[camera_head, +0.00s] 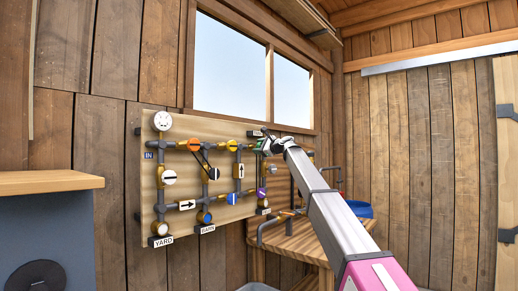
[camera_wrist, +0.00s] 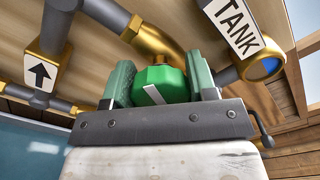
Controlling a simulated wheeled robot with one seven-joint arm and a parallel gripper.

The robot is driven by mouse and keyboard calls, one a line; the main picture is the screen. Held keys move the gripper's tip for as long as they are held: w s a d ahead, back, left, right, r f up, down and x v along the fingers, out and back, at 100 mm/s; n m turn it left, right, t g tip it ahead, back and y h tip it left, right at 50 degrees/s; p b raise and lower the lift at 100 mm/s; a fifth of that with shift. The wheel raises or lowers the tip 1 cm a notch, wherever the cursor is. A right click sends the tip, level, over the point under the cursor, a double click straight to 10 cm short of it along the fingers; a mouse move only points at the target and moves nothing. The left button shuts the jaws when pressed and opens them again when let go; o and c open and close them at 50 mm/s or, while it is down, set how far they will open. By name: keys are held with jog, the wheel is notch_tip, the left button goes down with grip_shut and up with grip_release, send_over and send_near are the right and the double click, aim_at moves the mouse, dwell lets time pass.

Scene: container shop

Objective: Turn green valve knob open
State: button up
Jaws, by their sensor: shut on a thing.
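The green valve knob (camera_wrist: 160,82) shows in the wrist view as a faceted green knob with a white bar mark, set slanted. It sits on a brass fitting of the pipework. My gripper (camera_wrist: 160,85) has one finger on each side of the knob and is shut on it. In the head view my gripper (camera_head: 270,145) is at the upper right of the pipe board, and only a little green shows beside it. The knob is mostly hidden there by my gripper.
The wooden pipe board (camera_head: 150,215) carries orange, white, blue and purple knobs. A TANK label (camera_wrist: 234,26) and a brass fitting with a blue face (camera_wrist: 262,68) are close right of my gripper.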

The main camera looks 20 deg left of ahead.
jog(key=n, duration=0.5)
jog(key=shift+s+f, duration=0.1)
dwell(0.7)
jog(key=o, duration=0.9)
jog(key=shift+o, duration=0.2)
jog(key=v, duration=1)
jog(key=shift+s+d, duration=0.2)
jog(key=shift+d, duration=0.15)
jog(key=shift+f, duration=0.15)
